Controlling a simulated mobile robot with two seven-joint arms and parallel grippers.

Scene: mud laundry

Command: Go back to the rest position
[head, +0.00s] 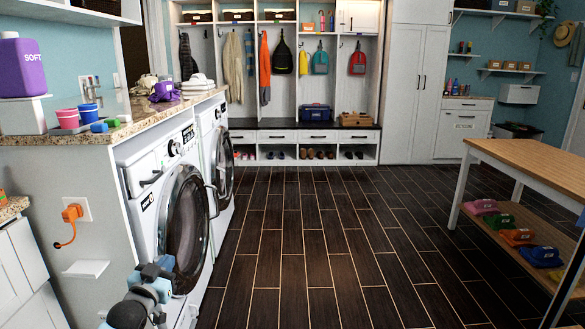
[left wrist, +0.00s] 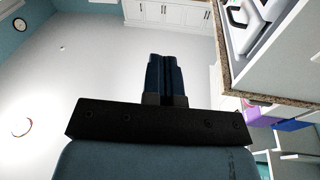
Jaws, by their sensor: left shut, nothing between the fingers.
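My left arm shows at the bottom left of the head view, with the left gripper (head: 160,266) in front of the lower part of the near washer. In the left wrist view the two dark blue fingers of the left gripper (left wrist: 167,62) are together, with nothing between them. The gripper is clear of any object there. My right gripper is not in view.
Two white front-loading machines (head: 160,205) stand under a granite counter (head: 125,125) at left. A wooden-topped table (head: 530,160) with folded cloths on its lower shelf stands at right. The dark tiled floor (head: 320,240) between them is clear. Cubbies (head: 312,135) line the back wall.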

